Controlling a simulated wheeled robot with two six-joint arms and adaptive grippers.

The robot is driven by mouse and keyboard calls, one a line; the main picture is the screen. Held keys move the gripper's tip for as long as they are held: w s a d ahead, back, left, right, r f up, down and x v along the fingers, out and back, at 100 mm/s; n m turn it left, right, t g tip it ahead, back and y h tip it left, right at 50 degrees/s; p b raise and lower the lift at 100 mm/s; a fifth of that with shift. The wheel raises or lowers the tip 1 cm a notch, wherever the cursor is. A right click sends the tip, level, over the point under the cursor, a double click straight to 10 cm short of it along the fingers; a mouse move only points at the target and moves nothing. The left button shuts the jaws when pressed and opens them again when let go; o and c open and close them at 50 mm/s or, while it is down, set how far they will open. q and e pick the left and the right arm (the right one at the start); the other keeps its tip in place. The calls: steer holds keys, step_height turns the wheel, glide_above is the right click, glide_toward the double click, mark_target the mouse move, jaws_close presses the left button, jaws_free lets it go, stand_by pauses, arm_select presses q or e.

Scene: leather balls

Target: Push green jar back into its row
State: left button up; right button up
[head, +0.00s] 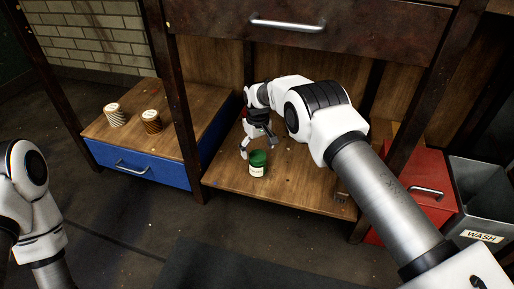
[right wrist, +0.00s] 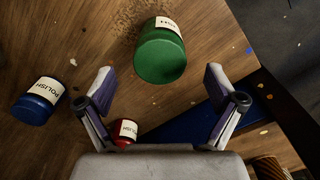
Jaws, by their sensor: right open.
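The green jar (head: 258,165) stands on the lower wooden shelf near its front edge, its pale label facing front. It also shows in the right wrist view (right wrist: 161,57), beyond the fingertips and between their lines. My right gripper (head: 258,145) is open just behind the jar in the head view, with nothing between its fingers. In the right wrist view a blue jar labelled POLISH (right wrist: 36,103) lies to the left. A red jar (right wrist: 125,132) is partly hidden by the gripper. My left gripper is outside the view; only part of the left arm shows.
A drawer with a metal handle (head: 287,24) hangs above the shelf. To the left, two striped cups (head: 152,121) stand on a blue-drawer unit (head: 135,165). A red box (head: 418,190) and a grey WASH bin (head: 483,192) are at the right. Dark posts flank the shelf.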

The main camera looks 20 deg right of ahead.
mark_target(258, 164)
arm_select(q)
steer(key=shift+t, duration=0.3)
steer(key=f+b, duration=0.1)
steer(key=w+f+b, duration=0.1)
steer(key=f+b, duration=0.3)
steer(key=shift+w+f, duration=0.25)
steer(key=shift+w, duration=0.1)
arm_select(e)
step_height(258, 164, down, 8)
steer(key=shift+r, duration=0.2)
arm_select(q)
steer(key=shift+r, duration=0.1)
arm_select(e)
steer(key=c, duration=1.5)
